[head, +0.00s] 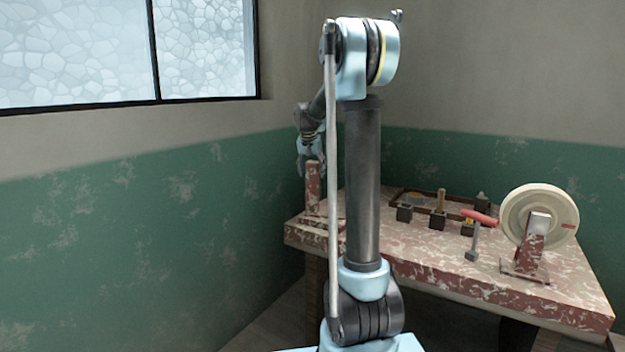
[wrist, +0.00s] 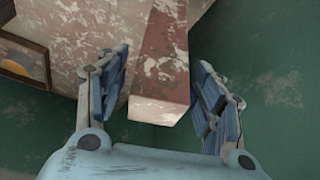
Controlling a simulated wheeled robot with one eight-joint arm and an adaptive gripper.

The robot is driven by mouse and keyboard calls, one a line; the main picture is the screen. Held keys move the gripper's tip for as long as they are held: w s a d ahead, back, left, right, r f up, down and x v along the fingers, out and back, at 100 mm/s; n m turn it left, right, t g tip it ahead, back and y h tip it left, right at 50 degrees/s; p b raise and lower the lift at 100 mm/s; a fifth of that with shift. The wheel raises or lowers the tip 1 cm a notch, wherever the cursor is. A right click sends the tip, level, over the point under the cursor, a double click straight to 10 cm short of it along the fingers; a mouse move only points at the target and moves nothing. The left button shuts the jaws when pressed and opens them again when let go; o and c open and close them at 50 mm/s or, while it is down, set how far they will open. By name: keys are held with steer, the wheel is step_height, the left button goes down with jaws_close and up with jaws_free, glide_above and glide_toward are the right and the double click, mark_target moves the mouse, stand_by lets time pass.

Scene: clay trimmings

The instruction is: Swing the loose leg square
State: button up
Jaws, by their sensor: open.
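A worn red post (head: 313,186), which looks like the leg, stands up at the left end of the workbench. It also shows in the wrist view (wrist: 164,62), with its pale end face toward the camera. My gripper (head: 311,165) is at the top of this post. In the wrist view my gripper (wrist: 161,62) is open, with one blue-padded finger on each side of the post. The post's foot is partly hidden by my arm in the head view.
The chipped red workbench (head: 430,265) stands by the green wall. On it are a shallow tray (head: 398,190), several small dark blocks, a red-handled tool (head: 476,240) and a pale wheel on a stand (head: 540,212) at the right. My arm hides part of the bench.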

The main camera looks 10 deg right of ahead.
mark_target(313, 176)
steer(key=shift+x, duration=1.85)
steer(key=shift+c, duration=0.3)
